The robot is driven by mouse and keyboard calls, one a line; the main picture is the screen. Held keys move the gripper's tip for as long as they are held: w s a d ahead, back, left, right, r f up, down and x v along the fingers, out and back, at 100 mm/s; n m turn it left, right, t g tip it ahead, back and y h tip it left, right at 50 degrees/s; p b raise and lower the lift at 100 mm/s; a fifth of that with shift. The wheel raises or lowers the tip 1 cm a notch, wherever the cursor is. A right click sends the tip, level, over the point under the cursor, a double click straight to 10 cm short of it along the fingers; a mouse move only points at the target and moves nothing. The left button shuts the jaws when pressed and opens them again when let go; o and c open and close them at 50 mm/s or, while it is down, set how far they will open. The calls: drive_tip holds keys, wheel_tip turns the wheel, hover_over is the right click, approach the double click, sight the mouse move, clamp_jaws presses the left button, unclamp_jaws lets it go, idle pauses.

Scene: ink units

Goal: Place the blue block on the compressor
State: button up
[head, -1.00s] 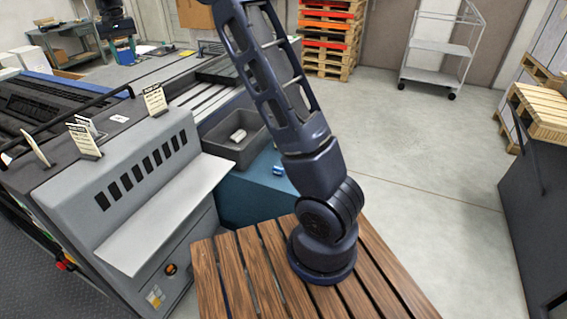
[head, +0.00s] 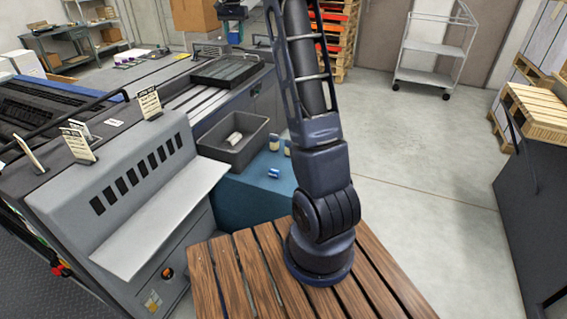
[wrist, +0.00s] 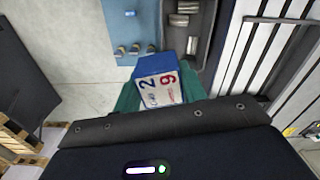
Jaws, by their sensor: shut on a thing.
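My gripper (wrist: 160,98) is shut on a blue block (wrist: 155,66) with a pale face bearing a dark 2 and a red 9. In the head view the gripper (head: 232,14) is high at the top, over the far part of the big grey machine, with the block below it. A low teal-blue box (head: 245,200), which looks like the compressor, stands beside that machine. Its blue top (wrist: 128,30) shows beyond the block in the wrist view. Small blue-and-white cylinders (head: 273,172) stand or lie on it. My arm hides its right side.
A slatted wooden surface (head: 225,270) lies under my arm. A trolley (head: 435,50) and pallets (head: 535,110) stand further right, with clear floor between.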

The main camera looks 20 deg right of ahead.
drive_tip(key=m, duration=0.2)
hover_over(268, 164)
wheel_tip(268, 164, down, 65)
drive_tip(key=shift+w+a+f, duration=0.1)
drive_tip(key=shift+w+a, duration=0.05)
drive_tip(key=shift+f, duration=0.1)
drive_tip(key=o, duration=0.7)
drive_tip(key=shift+o, duration=1.3)
